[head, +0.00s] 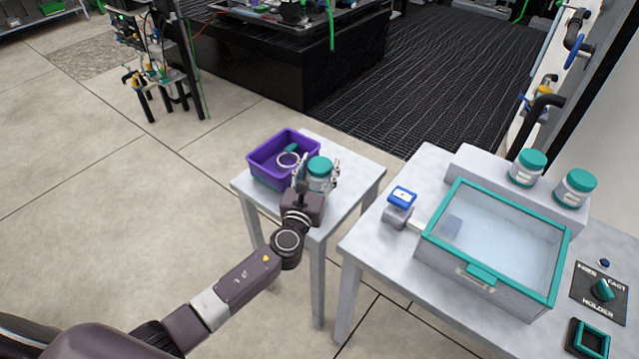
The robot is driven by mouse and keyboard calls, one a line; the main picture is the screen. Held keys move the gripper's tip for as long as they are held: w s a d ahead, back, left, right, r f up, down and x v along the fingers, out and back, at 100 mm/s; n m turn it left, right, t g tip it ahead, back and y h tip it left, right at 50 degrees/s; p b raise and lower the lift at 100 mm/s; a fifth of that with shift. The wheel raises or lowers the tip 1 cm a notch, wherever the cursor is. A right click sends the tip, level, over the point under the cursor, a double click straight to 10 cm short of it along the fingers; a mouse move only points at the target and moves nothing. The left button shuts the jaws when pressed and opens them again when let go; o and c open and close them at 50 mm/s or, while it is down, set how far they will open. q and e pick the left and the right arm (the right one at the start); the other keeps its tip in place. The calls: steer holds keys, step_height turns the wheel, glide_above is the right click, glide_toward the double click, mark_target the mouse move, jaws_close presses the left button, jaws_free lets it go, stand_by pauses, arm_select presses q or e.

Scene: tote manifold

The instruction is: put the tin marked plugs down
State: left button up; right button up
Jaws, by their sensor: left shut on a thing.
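My left gripper (319,167) is shut on a white tin with a teal lid (319,175). The tin is upright, over or on the small side table (355,177), just right of the purple tote (262,171). I cannot tell whether its base touches the tabletop, because my gripper hides its lower part. Its marking is not readable from here. My right gripper is not in view.
The purple tote holds a white ring (287,160) and a small teal item. Right of the side table, a larger bench (372,238) carries a teal-rimmed clear-topped box (490,283), a blue-topped valve (402,197) and two more teal-lidded tins (527,168). The side table's right part is clear.

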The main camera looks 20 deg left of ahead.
mark_target(317, 185)
arm_select(q)
step_height(317, 185, down, 4)
steer(key=shift+f+b, duration=0.2)
steer(key=shift+b, duration=0.85)
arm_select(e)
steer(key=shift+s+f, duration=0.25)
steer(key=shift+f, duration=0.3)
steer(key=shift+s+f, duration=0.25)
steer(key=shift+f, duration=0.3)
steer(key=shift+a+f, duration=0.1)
arm_select(q)
steer(key=o, duration=1.2)
steer(key=shift+f, duration=0.1)
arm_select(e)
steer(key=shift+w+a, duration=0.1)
